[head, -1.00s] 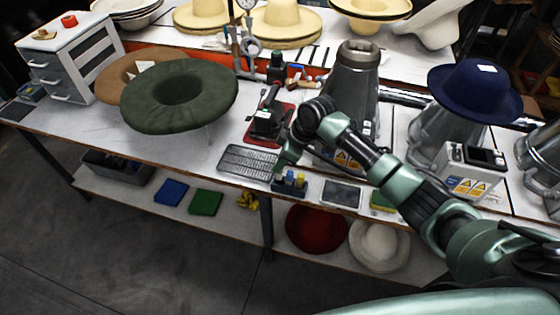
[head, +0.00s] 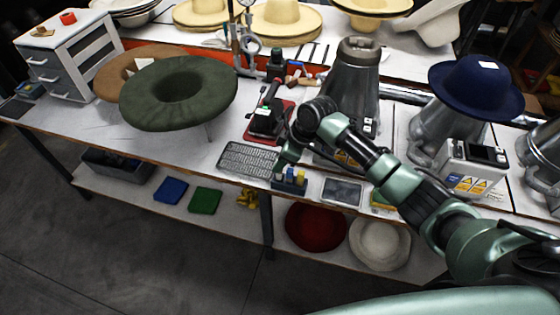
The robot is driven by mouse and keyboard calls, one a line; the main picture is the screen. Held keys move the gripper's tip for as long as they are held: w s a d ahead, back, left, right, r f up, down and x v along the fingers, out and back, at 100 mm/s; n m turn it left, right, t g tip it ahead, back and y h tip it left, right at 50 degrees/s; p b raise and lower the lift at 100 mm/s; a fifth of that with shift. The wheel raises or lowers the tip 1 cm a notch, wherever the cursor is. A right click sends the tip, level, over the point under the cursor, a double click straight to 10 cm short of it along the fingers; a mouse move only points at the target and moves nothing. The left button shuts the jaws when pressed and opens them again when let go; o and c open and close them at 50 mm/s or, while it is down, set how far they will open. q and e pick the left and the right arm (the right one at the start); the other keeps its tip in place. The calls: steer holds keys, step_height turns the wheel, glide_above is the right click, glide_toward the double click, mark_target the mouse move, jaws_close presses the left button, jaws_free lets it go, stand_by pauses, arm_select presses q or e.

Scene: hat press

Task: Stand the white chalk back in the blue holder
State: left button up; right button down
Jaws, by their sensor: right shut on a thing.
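The blue holder (head: 289,186) stands at the front edge of the workbench, with small coloured chalks upright in it; a yellow one (head: 300,175) shows at its right side. My right gripper (head: 281,164) points down at the left end of the holder, very close to it. It is shut on the white chalk, which is small and mostly hidden by the fingers. I cannot tell whether the chalk's lower end is inside the holder or just above it. My left gripper is not in view.
A red-and-black device (head: 268,120) and a metal cone (head: 352,85) stand behind. A green hat (head: 205,85) is at left.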

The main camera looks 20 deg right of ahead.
steer(key=shift+f+b, duration=0.4)
steer(key=shift+f, duration=0.35)
stand_by(0.3)
steer(key=c, duration=1.3)
jaws_free()
steer(key=shift+o, duration=0.2)
steer(key=a+p+v, duration=0.1)
steer(key=p+v, duration=0.6)
steer(key=p, duration=0.1)
steer(key=shift+w+r, duration=0.25)
steer(key=shift+r, duration=0.15)
